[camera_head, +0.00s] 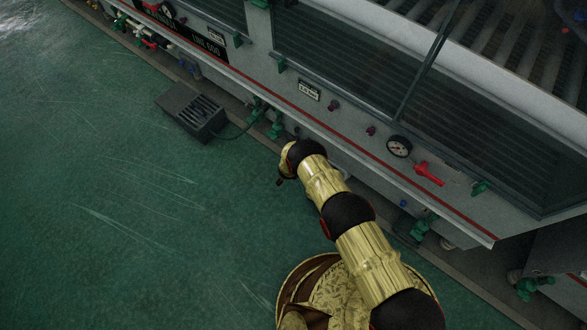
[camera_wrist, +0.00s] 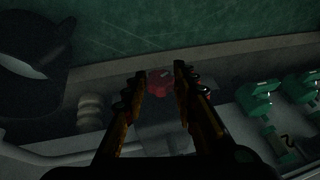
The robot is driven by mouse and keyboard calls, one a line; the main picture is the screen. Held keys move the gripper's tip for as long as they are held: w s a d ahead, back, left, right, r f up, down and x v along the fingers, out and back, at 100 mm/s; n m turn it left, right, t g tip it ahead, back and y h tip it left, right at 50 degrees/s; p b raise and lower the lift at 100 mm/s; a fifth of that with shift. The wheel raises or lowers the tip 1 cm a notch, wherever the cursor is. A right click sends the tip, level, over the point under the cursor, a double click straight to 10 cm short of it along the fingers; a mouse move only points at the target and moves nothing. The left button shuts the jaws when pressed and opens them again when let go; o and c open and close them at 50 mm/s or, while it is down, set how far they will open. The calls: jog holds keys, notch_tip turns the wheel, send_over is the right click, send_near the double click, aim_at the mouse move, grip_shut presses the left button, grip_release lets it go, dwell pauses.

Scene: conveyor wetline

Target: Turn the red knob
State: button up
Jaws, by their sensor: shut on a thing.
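In the wrist view the red knob (camera_wrist: 158,84) shows between the two fingers of my gripper (camera_wrist: 160,71), low beside a pale ledge. The fingers are closed around the knob, one on each side of it. The picture is dark there, so the knob's exact turn angle cannot be told. In the head view my gold and black arm reaches to the machine's lower front edge; the knob and my fingers are hidden there.
Green valve fittings (camera_wrist: 258,98) stand to the right in the wrist view. The machine front carries a gauge (camera_head: 399,146) and a red lever handle (camera_head: 429,174). A dark box (camera_head: 190,108) lies on the floor. The green floor (camera_head: 110,190) at left is clear.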

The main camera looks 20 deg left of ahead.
jog(key=shift+s+d+r+y+p, duration=0.1)
jog(key=shift+d+r+y+p, duration=0.15)
jog(key=shift+p, duration=0.95)
jog(key=t+y+p, duration=0.1)
jog(key=f+y+p, duration=0.1)
jog(key=y, duration=0.1)
jog(key=m+t+y+p, duration=0.1)
jog(key=y+p, duration=0.1)
jog(key=shift+s+d+f+t, duration=0.1)
jog(key=shift+d+f+t, duration=0.15)
jog(key=shift+d+t, duration=0.05)
jog(key=y+b, duration=0.1)
jog(key=b, duration=0.1)
jog(key=f+m+t+y+b, duration=0.1)
jog(key=b, duration=0.2)
jog(key=shift+s+d, duration=0.1)
jog(key=shift+d, duration=0.05)
jog(key=t+y+b, duration=0.1)
jog(key=b, duration=0.1)
jog(key=t+y+b, duration=0.1)
jog(key=b, duration=0.1)
jog(key=shift+r+m+y, duration=0.15)
jog(key=shift+m+y, duration=0.1)
jog(key=shift+m, duration=0.15)
jog(key=shift+r+t+y, duration=0.15)
jog(key=shift+t+y, duration=0.15)
